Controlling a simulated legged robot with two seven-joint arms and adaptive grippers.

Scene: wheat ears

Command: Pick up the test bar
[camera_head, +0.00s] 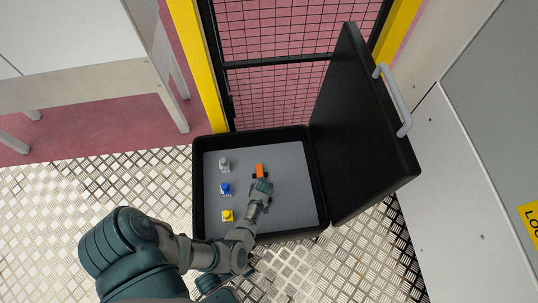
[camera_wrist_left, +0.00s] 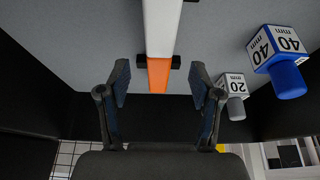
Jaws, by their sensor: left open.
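The test bar lies in the open black case (camera_head: 318,180). In the head view its orange end (camera_head: 260,170) shows just beyond my left gripper (camera_head: 260,185), and the rest is hidden under the hand. In the left wrist view the bar has a white length (camera_wrist_left: 162,28) and an orange end (camera_wrist_left: 159,75), with small black supports across it. My left gripper's fingers (camera_wrist_left: 159,85) are open, one on each side of the orange end, with gaps between. My right gripper is not in view.
On the case's grey floor (camera_head: 290,195) stand a grey block marked 20 mm (camera_head: 224,164), a blue one marked 40 mm (camera_head: 226,188) and a yellow one (camera_head: 228,215). The raised lid (camera_head: 365,130) stands on the right. A mesh fence (camera_head: 285,90) is behind.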

